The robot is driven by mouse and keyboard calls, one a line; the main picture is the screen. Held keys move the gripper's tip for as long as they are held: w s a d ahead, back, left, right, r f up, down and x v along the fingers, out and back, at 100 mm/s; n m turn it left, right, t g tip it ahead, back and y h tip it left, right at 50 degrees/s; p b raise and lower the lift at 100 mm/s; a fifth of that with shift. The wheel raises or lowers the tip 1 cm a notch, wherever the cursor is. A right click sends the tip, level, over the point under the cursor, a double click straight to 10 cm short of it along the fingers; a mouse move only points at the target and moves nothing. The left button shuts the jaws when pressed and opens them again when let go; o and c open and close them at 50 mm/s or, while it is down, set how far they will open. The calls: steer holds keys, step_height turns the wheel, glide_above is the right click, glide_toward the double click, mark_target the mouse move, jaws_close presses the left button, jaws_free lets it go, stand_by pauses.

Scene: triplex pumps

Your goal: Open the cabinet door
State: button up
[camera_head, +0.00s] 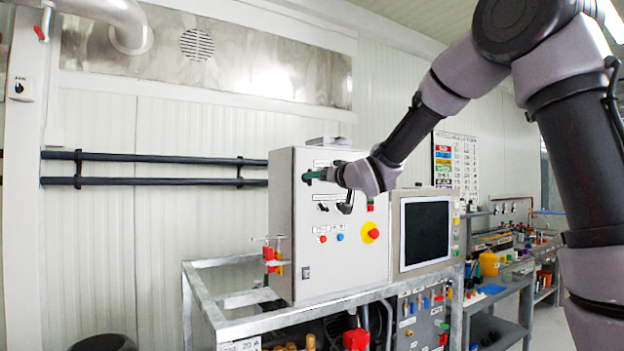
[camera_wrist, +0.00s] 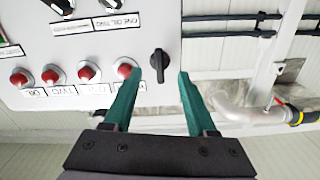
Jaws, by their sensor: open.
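The grey control cabinet (camera_head: 325,270) stands on a metal frame, and its front door looks shut. The door carries lamps, buttons and a red-and-yellow emergency stop (camera_head: 370,233). My gripper (camera_head: 308,176) is at the upper left of the door, with its green fingers open. In the wrist view, my gripper (camera_wrist: 159,76) has one finger on each side of a black turn handle (camera_wrist: 160,63) near the door's edge. The handle sits between the fingertips, and I cannot tell whether they touch it. In the head view my gripper hides the handle.
A panel with a dark screen (camera_head: 427,232) stands right beside the cabinet. Red and yellow fittings (camera_head: 270,254) are by its left side. Dark pipes (camera_head: 150,170) run along the wall. A workbench (camera_head: 510,290) with tools is at the right. Red lamps (camera_wrist: 87,71) line the door near my gripper.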

steer(key=shift+x, duration=1.95)
jaws_close()
